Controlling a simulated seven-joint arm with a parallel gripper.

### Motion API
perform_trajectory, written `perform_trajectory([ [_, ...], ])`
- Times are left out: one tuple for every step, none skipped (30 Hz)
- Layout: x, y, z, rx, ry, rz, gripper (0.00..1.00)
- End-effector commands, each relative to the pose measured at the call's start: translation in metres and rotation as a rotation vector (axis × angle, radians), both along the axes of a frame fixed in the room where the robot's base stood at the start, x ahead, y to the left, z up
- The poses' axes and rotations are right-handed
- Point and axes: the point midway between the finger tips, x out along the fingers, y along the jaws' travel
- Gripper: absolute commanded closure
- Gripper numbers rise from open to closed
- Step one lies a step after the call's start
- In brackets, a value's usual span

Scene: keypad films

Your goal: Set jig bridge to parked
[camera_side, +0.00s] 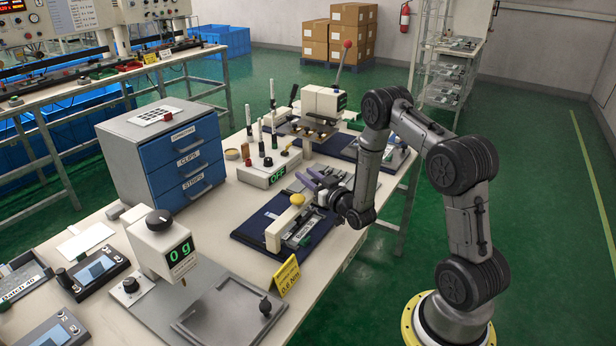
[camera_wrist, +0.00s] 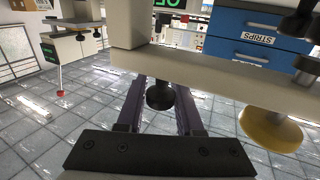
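The jig bridge (camera_side: 284,224) is a pale bar across the jig on the dark blue mat (camera_side: 248,233), with a yellow knob on top (camera_side: 297,199). In the wrist view the pale bar (camera_wrist: 225,82) crosses the upper half, with the yellow knob (camera_wrist: 270,131) on the right and a black round knob (camera_wrist: 160,96) nearer the middle. My gripper (camera_side: 311,178) is beside the bar's far end, its two purple-grey fingers apart. In the wrist view the fingers (camera_wrist: 160,88) lie either side of the black knob; whether they touch it is unclear.
A blue drawer cabinet (camera_side: 184,162) stands behind left. A yellow sign (camera_side: 286,276) and a gauge reading 0g (camera_side: 165,245) stand in front.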

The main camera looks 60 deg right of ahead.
Motion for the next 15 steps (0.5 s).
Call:
perform_trajectory([
  [-0.0001, 0.0000, 0.0001, 0.000, 0.000, 0.000, 0.75],
  [-0.0001, -0.0001, 0.0001, 0.000, 0.000, 0.000, 0.81],
  [-0.0002, 0.0000, 0.0001, 0.000, 0.000, 0.000, 0.88],
  [-0.0002, 0.0000, 0.0001, 0.000, 0.000, 0.000, 0.93],
  [-0.0002, 0.0000, 0.0001, 0.000, 0.000, 0.000, 0.99],
  [-0.0002, 0.0000, 0.0001, 0.000, 0.000, 0.000, 1.00],
  [-0.0002, 0.0000, 0.0001, 0.000, 0.000, 0.000, 1.00],
  [-0.0002, 0.0000, 0.0002, 0.000, 0.000, 0.000, 1.00],
  [-0.0002, 0.0000, 0.0001, 0.000, 0.000, 0.000, 1.00],
  [-0.0002, 0.0000, 0.0001, 0.000, 0.000, 0.000, 1.00],
  [-0.0002, 0.0000, 0.0002, 0.000, 0.000, 0.000, 1.00],
  [-0.0002, 0.0000, 0.0002, 0.000, 0.000, 0.000, 1.00],
  [-0.0002, 0.0000, 0.0002, 0.000, 0.000, 0.000, 1.00],
  [-0.0002, 0.0000, 0.0002, 0.000, 0.000, 0.000, 1.00],
  [-0.0002, 0.0000, 0.0002, 0.000, -0.001, 0.000, 1.00],
])
